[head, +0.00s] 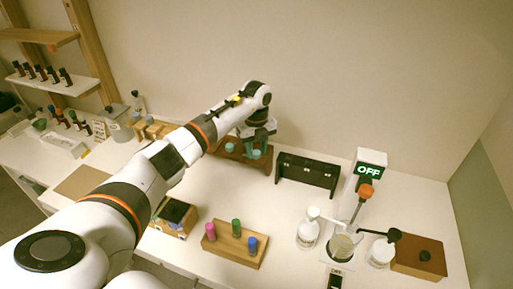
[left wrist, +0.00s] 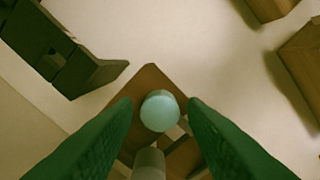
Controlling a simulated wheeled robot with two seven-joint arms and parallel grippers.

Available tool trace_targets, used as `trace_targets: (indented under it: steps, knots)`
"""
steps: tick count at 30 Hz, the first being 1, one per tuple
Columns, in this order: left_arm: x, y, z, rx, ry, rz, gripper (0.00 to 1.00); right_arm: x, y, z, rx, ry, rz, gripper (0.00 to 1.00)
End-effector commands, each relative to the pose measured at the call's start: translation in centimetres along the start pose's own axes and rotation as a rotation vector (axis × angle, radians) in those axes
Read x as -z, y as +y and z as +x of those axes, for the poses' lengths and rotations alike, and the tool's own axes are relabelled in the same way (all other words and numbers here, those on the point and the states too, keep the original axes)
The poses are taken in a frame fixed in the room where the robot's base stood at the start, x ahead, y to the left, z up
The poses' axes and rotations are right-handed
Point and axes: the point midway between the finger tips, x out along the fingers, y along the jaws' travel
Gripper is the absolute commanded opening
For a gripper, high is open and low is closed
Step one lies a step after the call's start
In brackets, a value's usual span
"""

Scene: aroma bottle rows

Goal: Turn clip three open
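My left gripper (head: 257,137) is over the brown wooden rack (head: 226,150) at the back of the table. In the left wrist view the green fingers of this gripper (left wrist: 160,104) are open, with a round teal cap (left wrist: 160,111) between them and a small gap on each side. Teal tops (head: 256,154) also show below the gripper in the head view. The black rack (head: 307,173), with several small parts along it, stands to the right; it also shows in the left wrist view (left wrist: 78,72). I cannot tell which part is clip three. My right gripper is not in view.
A wooden block with pink, green and blue pegs (head: 226,246) lies in front. A stand with an "OFF" display (head: 369,170), a white bottle (head: 308,233) and a brown box (head: 419,258) are at right. Clear tabletop lies between the pegs and the black rack.

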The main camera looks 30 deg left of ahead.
Motion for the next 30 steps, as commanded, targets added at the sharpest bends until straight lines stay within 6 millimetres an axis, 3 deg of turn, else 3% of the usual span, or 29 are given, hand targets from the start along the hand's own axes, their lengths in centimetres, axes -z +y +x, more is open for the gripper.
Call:
trace_targets:
  steps: [1, 6, 17, 30]
  knots:
    - [0.0, 0.0, 0.0, 0.0, 0.0, 0.0, 0.3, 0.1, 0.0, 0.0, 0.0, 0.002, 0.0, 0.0]
    - [0.0, 0.0, -0.1, 0.0, 0.0, 0.0, 0.02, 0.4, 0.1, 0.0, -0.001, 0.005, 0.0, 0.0]
    - [0.0, 0.1, 0.0, -0.002, 0.0, 0.059, 0.02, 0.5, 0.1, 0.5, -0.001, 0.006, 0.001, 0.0]
    - [0.1, 0.0, 0.1, -0.002, 0.001, 0.403, 0.02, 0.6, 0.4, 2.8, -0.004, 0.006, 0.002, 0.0]
